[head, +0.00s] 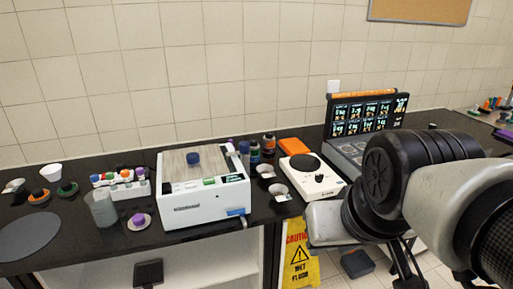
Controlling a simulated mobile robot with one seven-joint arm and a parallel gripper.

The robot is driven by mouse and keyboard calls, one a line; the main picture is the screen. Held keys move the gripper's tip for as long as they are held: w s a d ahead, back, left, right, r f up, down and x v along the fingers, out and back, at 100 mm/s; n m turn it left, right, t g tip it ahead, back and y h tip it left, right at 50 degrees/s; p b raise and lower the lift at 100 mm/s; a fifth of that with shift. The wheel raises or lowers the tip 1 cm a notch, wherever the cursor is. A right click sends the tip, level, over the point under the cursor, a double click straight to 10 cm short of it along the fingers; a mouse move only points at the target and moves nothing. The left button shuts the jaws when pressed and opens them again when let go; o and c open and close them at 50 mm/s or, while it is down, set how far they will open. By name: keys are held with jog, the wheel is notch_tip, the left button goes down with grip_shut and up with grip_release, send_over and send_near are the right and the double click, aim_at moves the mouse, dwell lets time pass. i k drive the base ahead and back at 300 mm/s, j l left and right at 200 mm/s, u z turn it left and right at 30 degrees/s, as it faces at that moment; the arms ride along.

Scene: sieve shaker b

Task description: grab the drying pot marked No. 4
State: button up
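No marking No. 4 can be read on anything in view, so I cannot tell which item is the drying pot. Two small pale cups stand on the black counter between the white box-shaped machine and the hotplate-like device: a rear cup (265,170) and a front cup (280,191). Any marks on them are too small to read. My arm fills the right side of the head view and hides part of the counter there. I cannot make out my gripper's fingers.
A white machine (190,212) stands mid-counter, with several dark jars behind its right side. A white device with a round black plate (305,162) and an orange box (294,146) are right of the cups. A yellow caution sign (299,262) stands below the counter edge.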

aim_at(279, 191)
jog(key=i+j+z, duration=0.15)
jog(key=i+z, duration=0.15)
jog(key=i, duration=0.2)
jog(key=i+j+z, duration=0.35)
jog(key=i+l, duration=0.1)
jog(key=i, duration=0.05)
